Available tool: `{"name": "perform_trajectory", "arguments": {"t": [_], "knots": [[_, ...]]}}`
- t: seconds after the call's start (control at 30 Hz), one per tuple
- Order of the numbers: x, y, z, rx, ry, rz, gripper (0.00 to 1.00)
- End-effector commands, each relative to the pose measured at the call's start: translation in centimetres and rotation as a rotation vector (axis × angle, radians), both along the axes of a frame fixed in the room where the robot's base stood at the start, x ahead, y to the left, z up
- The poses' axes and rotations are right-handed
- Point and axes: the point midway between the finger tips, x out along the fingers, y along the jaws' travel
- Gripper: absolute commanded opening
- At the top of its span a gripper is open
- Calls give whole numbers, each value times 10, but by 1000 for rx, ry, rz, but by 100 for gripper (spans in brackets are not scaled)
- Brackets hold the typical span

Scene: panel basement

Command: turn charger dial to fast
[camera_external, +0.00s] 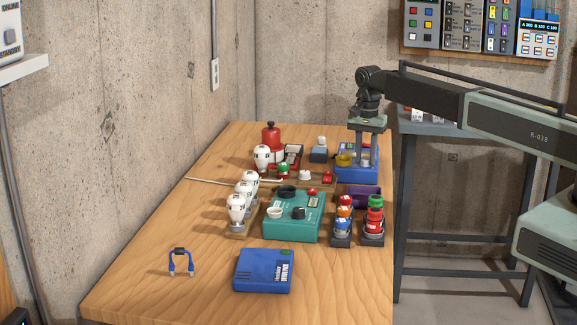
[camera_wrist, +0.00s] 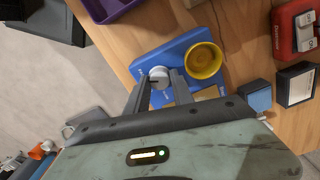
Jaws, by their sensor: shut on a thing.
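The charger is a blue box (camera_external: 357,176) at the far right of the wooden table, and it also shows in the wrist view (camera_wrist: 143,65). A pale grey-white dial (camera_wrist: 159,74) stands on its top face beside a yellow round cup (camera_wrist: 203,61). My gripper (camera_external: 367,157) reaches straight down over the charger. In the wrist view its two fingers (camera_wrist: 163,84) are on either side of the dial, shut on it. The dial's marker and the lettering around it are too small to read. In the external view the fingers partly hide the dial.
A purple tray (camera_external: 366,196) lies just in front of the charger. A red switch box (camera_wrist: 296,30) and dark blocks (camera_wrist: 295,84) stand near it. A teal box (camera_external: 291,230) with knobs is mid-table. The table's front left is mostly clear.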

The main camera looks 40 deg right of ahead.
Motion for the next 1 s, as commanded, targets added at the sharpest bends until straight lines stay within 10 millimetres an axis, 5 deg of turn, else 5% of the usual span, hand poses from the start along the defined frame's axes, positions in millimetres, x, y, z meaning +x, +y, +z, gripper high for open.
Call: {"name": "perform_trajectory", "arguments": {"t": [0.8,0.83,0.9,1.0], "knots": [[0,0,0,0,0,-113,0],[0,0,0,0,0,-113,37],[0,0,0,0,0,-113,50],[0,0,0,0,0,-113,50]]}}
